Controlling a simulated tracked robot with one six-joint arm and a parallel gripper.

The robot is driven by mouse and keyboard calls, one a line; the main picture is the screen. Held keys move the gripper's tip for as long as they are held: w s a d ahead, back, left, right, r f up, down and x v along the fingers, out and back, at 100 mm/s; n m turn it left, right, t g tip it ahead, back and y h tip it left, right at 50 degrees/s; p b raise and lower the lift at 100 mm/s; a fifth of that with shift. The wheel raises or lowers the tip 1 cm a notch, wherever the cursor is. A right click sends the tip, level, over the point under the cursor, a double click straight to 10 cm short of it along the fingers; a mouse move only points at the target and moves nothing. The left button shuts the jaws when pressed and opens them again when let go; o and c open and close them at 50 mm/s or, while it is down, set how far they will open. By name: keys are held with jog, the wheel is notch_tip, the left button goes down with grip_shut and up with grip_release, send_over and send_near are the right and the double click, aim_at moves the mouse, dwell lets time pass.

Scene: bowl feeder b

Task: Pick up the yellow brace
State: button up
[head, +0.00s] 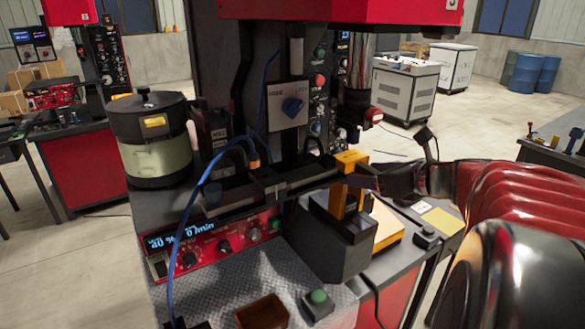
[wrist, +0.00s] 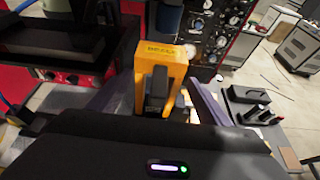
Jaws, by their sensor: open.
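The yellow brace (head: 350,162) stands upright at a dark block-shaped holder (head: 333,243) on the machine table, at the right end of the black rail. In the wrist view the brace (wrist: 150,52) is straight ahead, with lettering on its top and a dark upright piece in front of its middle. My gripper (head: 362,180) reaches in from the right at the brace's upper part. In the wrist view my gripper (wrist: 162,88) is open, with one finger on each side of the brace. I cannot tell whether either finger touches it.
A bowl feeder (head: 150,150) stands at the left, with a red control box (head: 215,245) in front. A blue hose (head: 192,215) curves past the box. A brown bin (head: 262,312) and a green-button box (head: 318,303) sit at the front. The red machine head (head: 340,12) hangs above.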

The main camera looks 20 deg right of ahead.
aim_at(351, 171)
jog(key=shift+w, duration=0.1)
jog(key=shift+x, duration=2.5)
jog(key=shift+a+r, duration=0.1)
jog(key=shift+c, duration=0.2)
jog(key=c, duration=1.1)
jog(key=shift+r, duration=0.1)
jog(key=shift+c, duration=0.2)
